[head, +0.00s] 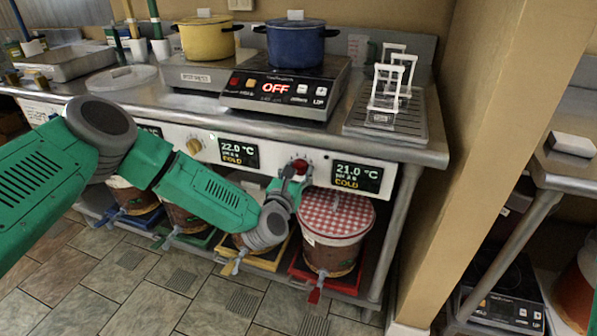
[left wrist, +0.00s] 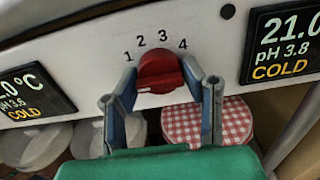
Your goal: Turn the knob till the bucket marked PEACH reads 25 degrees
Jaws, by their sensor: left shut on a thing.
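The red knob (head: 300,165) is on the white front panel, with numbers 1 to 4 above it in the left wrist view (left wrist: 160,70). A white mark shows at its lower left edge. My left gripper (head: 296,174) is shut on the red knob, one finger on each side. The right display (head: 357,176) reads 21.0 °C, pH 3.8, COLD. A bucket (head: 331,255) with a red-checked cover stands below it. No PEACH marking is readable on any bucket. My right gripper is not in view.
Another display (head: 239,152) reads 22.0 °C and COLD, beside a yellowish knob (head: 194,147). A tan wall post (head: 480,150) rises at the right.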

